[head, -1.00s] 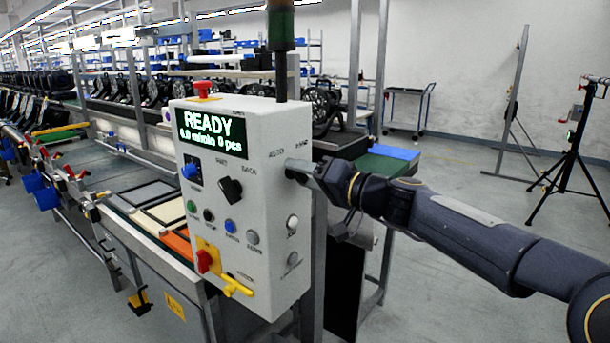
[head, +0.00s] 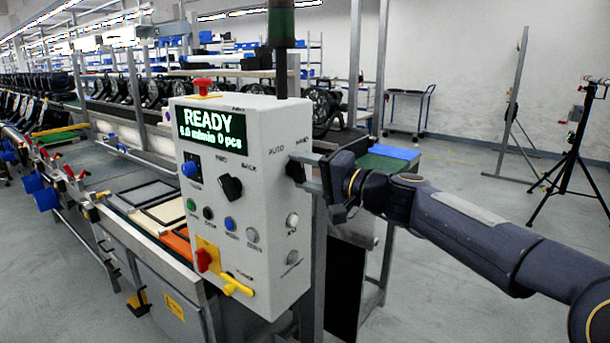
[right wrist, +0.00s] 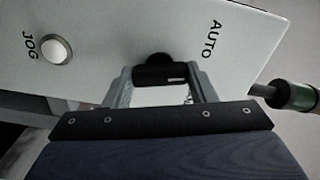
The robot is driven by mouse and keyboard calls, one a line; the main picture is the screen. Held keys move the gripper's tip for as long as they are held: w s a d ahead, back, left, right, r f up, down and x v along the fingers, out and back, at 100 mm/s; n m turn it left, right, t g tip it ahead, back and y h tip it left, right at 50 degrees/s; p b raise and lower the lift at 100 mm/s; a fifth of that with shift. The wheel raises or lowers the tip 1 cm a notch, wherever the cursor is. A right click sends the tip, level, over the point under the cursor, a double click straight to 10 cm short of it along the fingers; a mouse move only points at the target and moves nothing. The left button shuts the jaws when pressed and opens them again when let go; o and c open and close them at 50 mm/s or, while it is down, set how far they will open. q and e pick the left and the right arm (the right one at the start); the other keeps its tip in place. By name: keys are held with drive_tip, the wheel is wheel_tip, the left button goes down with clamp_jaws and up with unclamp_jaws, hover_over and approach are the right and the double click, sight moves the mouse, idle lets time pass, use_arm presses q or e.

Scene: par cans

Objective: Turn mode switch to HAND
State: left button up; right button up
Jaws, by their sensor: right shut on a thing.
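The white control box (head: 245,185) has a black mode switch (head: 295,171) below the AUTO and HAND labels. My right gripper (head: 303,172) reaches it from the right, one finger above the other. In the right wrist view the black switch knob (right wrist: 160,74) sits between the two fingers, and the gripper is shut on it. A short white mark shows near the knob's right end in that view. AUTO (right wrist: 213,38) is readable there; the HAND label is not seen there. I cannot tell exactly which label the mark points to. My left gripper is not in view.
The lit display (head: 211,126) reads READY. A black selector (head: 230,187), several push buttons and a white JOG button (head: 292,220) share the panel. A red and yellow handle (head: 222,270) sits low. A stack light (head: 281,25) rises above the box. A tripod (head: 572,150) stands right.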

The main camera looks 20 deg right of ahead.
drive_tip(key=m, duration=0.2)
drive_tip(key=shift+m, duration=0.4)
drive_tip(key=m, duration=0.2)
drive_tip(key=shift+m, duration=0.3)
drive_tip(key=m+p, duration=0.1)
drive_tip(key=m, duration=0.4)
drive_tip(key=shift+p, duration=0.3)
drive_tip(key=shift+f+m, duration=0.1)
drive_tip(key=shift+m, duration=0.3)
drive_tip(key=o, duration=1)
drive_tip(key=b+v, duration=0.1)
drive_tip(key=v, duration=0.6)
drive_tip(key=shift+s+d, duration=0.25)
drive_tip(key=shift+s, duration=0.05)
